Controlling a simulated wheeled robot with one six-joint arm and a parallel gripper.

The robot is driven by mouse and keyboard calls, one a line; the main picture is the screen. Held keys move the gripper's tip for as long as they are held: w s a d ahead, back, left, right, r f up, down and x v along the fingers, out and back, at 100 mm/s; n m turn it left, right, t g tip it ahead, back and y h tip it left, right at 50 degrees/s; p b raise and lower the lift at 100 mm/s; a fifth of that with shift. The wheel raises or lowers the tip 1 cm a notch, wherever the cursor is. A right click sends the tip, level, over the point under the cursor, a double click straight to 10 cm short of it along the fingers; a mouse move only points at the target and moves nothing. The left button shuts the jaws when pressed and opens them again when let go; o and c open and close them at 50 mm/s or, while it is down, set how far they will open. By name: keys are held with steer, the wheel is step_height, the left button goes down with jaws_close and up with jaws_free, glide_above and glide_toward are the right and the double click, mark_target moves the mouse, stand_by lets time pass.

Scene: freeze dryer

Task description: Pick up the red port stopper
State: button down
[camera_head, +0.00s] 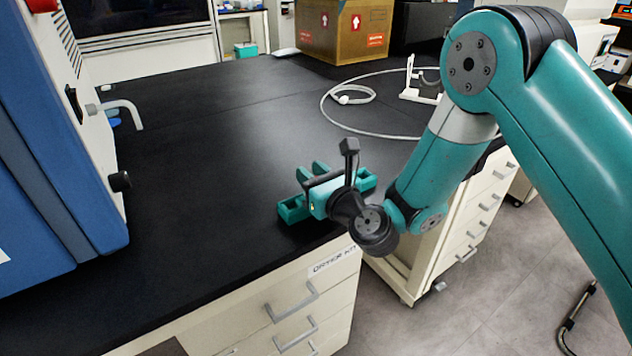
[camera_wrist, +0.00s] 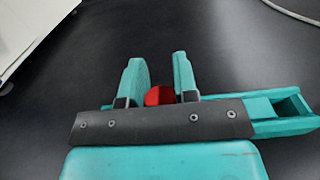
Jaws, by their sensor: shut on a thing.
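The red port stopper (camera_wrist: 158,96) shows in the wrist view as a small rounded red shape between the two teal fingers. My gripper (camera_wrist: 157,70) is shut on it, one finger on each side. The stopper sits near the base of the fingers, and its lower part is hidden behind the dark plate. In the head view my gripper (camera_head: 311,171) is over the black bench near its front edge, with its fingers pointing away toward the bench's back left. The stopper cannot be made out there.
The blue and white freeze dryer (camera_head: 70,130) stands at the left, with a bent white port (camera_head: 120,110). A white hose (camera_head: 345,129) and white stand (camera_head: 415,90) lie behind my arm. A cardboard box (camera_head: 343,32) is at the back. The middle bench is clear.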

steer(key=shift+r, duration=0.1)
step_height(320, 180, up, 22)
steer(key=p, duration=2.2)
step_height(320, 180, down, 20)
steer(key=b, duration=1.9)
steer(key=shift+r+b, duration=0.15)
steer(key=shift+b, duration=0.2)
steer(key=shift+f+b, duration=0.6)
steer(key=shift+f, duration=0.05)
steer(key=c, duration=0.9)
jaws_free()
